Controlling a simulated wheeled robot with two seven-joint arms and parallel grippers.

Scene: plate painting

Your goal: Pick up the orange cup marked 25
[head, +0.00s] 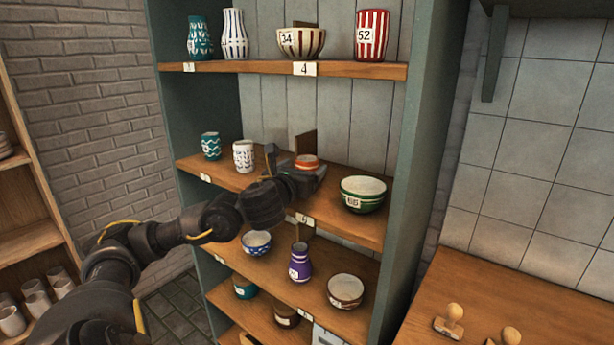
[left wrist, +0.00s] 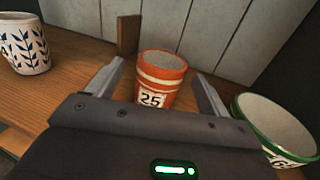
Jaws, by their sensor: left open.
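The orange cup (left wrist: 162,72) has white bands and a white tag reading 25. It stands upright on the middle shelf (head: 350,228). In the head view only its upper part (head: 307,160) shows; my gripper and arm hide the rest. My left gripper (left wrist: 160,82) is open, with one finger on each side of the cup. Whether the fingers touch it I cannot tell. In the head view the left gripper (head: 296,172) reaches in at the cup from the front. My right gripper is not in view.
On the same shelf, a green and white bowl (head: 362,195) stands close on the right, and a white patterned cup (head: 244,156) on the left. A wooden divider (head: 305,142) is behind the orange cup. The shelf above holds several vessels; the shelf below holds a purple vase (head: 300,263).

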